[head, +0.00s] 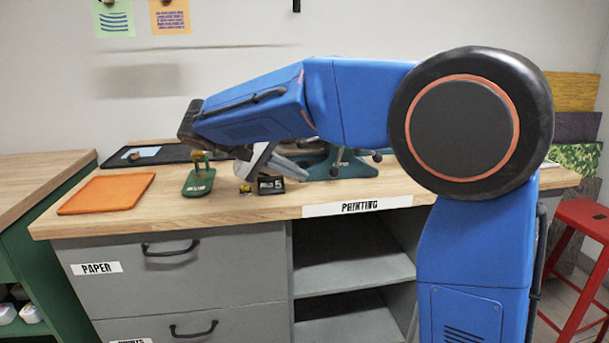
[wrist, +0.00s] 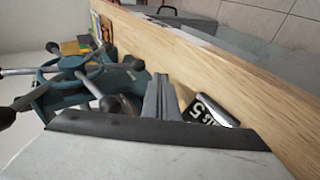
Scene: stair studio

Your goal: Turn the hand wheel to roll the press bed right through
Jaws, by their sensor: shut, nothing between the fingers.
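The teal press (head: 345,170) stands on the wooden worktop and is partly hidden behind my arm. Its hand wheel (wrist: 72,66) shows at the left of the wrist view, with a teal hub and metal spokes ending in dark knobs. Some dark knobs also show by the press in the head view. My gripper (wrist: 160,80) is shut and empty, with its grey fingers together, to the right of the wheel in the wrist view. A gap shows between the fingers and the nearest knob, though I cannot tell its depth. I cannot make out the press bed.
A black counter reading 5 (head: 270,185) stands close to my gripper, with a small yellow item (head: 246,190) beside it. A green tool (head: 198,183), an orange mat (head: 107,193) and a dark tray (head: 172,153) lie left. A red stool (head: 585,217) stands right.

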